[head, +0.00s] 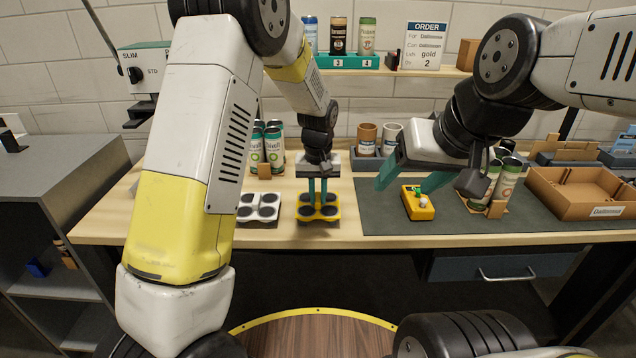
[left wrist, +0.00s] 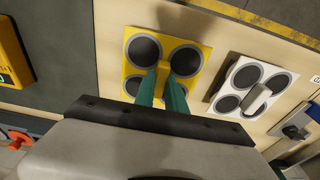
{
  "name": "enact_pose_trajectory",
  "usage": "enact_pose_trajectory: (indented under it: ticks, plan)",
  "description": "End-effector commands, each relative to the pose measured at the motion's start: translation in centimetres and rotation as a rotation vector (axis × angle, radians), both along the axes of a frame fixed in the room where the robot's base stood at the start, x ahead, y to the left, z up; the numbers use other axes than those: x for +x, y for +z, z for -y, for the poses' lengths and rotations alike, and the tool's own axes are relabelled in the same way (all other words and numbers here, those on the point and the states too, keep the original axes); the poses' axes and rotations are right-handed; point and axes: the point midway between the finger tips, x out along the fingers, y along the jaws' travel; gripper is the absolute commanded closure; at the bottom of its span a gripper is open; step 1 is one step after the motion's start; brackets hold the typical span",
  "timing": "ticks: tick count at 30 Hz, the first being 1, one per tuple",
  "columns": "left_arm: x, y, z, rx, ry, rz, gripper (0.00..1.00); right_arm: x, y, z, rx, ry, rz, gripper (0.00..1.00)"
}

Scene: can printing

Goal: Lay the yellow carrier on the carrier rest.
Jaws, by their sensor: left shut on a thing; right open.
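The yellow carrier (head: 319,213) is a flat plate with several dark round cups, at the front of the wooden table. My left gripper (head: 318,198) points down with its teal fingers shut on the carrier's middle. The left wrist view shows the carrier (left wrist: 133,88) and the two fingers (left wrist: 168,88) close together at its centre. A shadow falls beside it; I cannot tell its height above the table. I cannot make out the carrier rest with certainty. My right gripper (head: 412,180) is open and empty above the grey mat, near a yellow button box (head: 419,206).
A white carrier (head: 258,207) lies just left of the yellow one. Printed cans (head: 273,147) stand behind it. Brown and white cups (head: 367,139) stand at the back. More cans (head: 503,182) and an open cardboard box (head: 570,205) are at right. The grey mat's front (head: 470,226) is clear.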

Motion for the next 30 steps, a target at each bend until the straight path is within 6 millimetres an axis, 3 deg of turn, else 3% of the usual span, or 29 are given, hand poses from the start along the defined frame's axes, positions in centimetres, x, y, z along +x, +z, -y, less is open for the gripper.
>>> enact_pose_trajectory:
  ticks: [7,8,12,22,30]
  plan:
    - [0.0,-0.1,0.0,0.0,0.0,0.0,1.0,0.0,0.0,0.0,0.0,0.0,0.0,0.35]
    - [0.0,-0.1,0.0,0.0,0.0,0.0,0.83,0.0,0.0,0.0,0.0,0.0,0.0,0.35]
    - [0.0,-0.1,0.0,0.0,0.0,0.0,0.59,0.0,0.0,0.0,0.0,0.0,0.0,0.35]
    - [0.0,0.3,0.0,-0.001,0.0,0.002,0.59,0.0,0.0,0.0,0.0,0.0,0.0,0.35]
    - [-0.4,4.3,0.1,-0.002,-0.001,0.005,0.59,0.0,0.0,0.0,0.0,0.0,0.0,0.35]
